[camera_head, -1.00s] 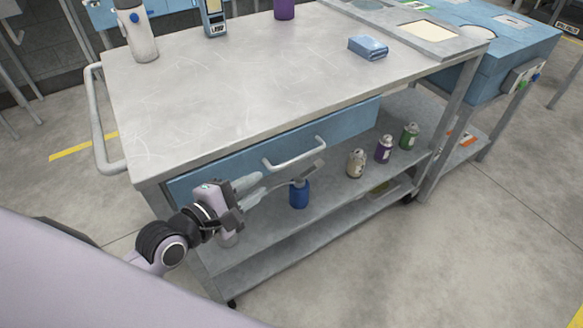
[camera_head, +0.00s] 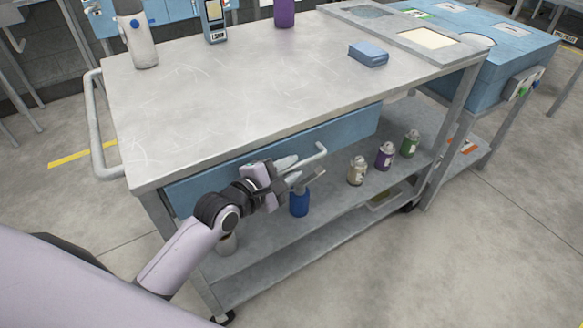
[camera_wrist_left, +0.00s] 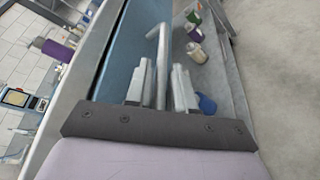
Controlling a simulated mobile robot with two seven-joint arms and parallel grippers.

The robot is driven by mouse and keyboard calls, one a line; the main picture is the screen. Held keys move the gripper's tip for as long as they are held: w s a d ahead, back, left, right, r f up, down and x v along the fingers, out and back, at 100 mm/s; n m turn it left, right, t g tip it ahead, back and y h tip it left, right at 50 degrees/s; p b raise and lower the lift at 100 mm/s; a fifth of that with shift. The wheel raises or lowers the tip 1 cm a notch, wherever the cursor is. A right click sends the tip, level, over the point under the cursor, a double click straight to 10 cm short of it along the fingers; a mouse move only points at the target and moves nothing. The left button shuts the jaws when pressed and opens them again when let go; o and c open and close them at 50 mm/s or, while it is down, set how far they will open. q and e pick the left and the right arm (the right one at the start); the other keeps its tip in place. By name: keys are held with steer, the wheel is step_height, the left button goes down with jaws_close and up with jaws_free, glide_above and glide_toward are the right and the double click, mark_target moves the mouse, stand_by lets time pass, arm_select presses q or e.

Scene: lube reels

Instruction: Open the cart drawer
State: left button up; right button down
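The grey cart (camera_head: 215,120) has a blue drawer (camera_head: 345,131) under its top, its front close below the top's edge. A light grey bar handle (camera_head: 318,152) sticks out from the drawer front. My left gripper (camera_head: 307,168) is at the handle, with its fingers apart. In the left wrist view, the handle (camera_wrist_left: 161,65) runs between the two fingers of the left gripper (camera_wrist_left: 160,88), and the blue drawer front (camera_wrist_left: 122,60) lies to the left. The fingers do not look closed on the bar. Part of the handle is hidden behind the gripper in the head view. My right gripper is not in view.
Below the drawer, a blue bottle (camera_head: 299,203) stands on the shelf near the gripper, with beige (camera_head: 357,171), purple (camera_head: 385,156) and green (camera_head: 411,143) cans to the right. A blue box (camera_head: 368,54) lies on the top. The floor in front is clear.

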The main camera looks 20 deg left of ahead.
arm_select(q)
steer(key=shift+w+d+f, duration=0.1)
steer(key=shift+w+d, duration=0.1)
steer(key=shift+w, duration=0.25)
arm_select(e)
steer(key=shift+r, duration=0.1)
arm_select(q)
jaws_close()
